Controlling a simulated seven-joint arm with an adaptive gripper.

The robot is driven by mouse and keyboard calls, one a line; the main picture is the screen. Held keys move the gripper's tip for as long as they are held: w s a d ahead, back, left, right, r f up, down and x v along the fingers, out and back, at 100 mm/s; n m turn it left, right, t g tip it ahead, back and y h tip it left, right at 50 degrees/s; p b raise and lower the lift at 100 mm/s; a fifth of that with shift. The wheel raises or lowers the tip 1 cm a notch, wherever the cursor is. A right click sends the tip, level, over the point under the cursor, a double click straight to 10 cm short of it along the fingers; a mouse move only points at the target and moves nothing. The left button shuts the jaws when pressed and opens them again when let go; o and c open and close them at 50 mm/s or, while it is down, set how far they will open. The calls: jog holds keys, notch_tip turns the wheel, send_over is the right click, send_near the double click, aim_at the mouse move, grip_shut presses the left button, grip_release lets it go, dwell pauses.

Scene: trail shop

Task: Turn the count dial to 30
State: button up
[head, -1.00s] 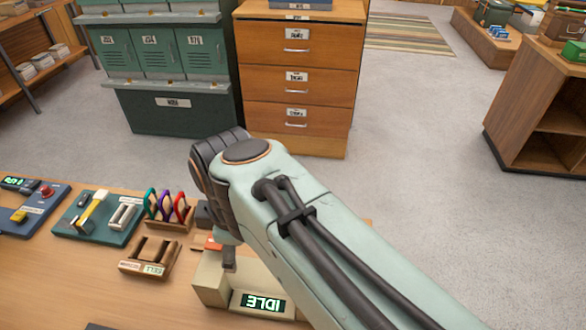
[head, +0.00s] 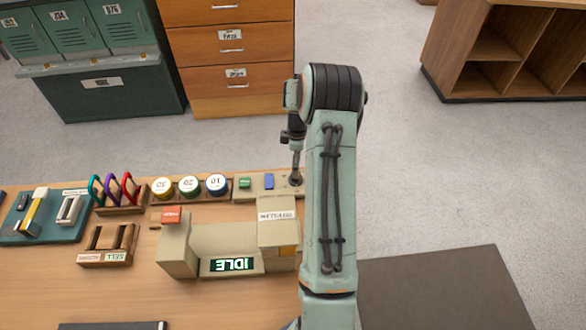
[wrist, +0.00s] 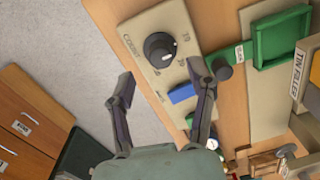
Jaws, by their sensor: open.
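The count dial (wrist: 160,47) is a round black knob on a beige panel (wrist: 137,32), printed with a "COUNT" label and small numbers around the knob. The numbers and the knob's setting are too small to read surely. My gripper (wrist: 159,71) is open and empty, its two fingers spread on either side of the view just short of the dial. In the head view my gripper (head: 296,165) points down at the right end of this panel, where the dial is mostly hidden. A blue button (wrist: 181,93) and a green button (head: 245,183) sit beside it.
A beige machine with an "IDLE" display (head: 232,264) stands in front of the panel. Several round numbered pots (head: 189,187) and a rack of coloured clips (head: 118,190) are to the left. A green tray (wrist: 285,38) lies near the panel. Open floor lies beyond the table.

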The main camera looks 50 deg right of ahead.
jog(key=shift+f, duration=2)
grip_shut()
jog(key=m, duration=0.5)
jog(key=shift+a+m, duration=0.1)
jog(key=shift+m, duration=0.3)
jog(key=m, duration=1.2)
jog(key=shift+m+t, duration=0.3)
jog(key=m, duration=0.5)
jog(key=shift+m, duration=0.3)
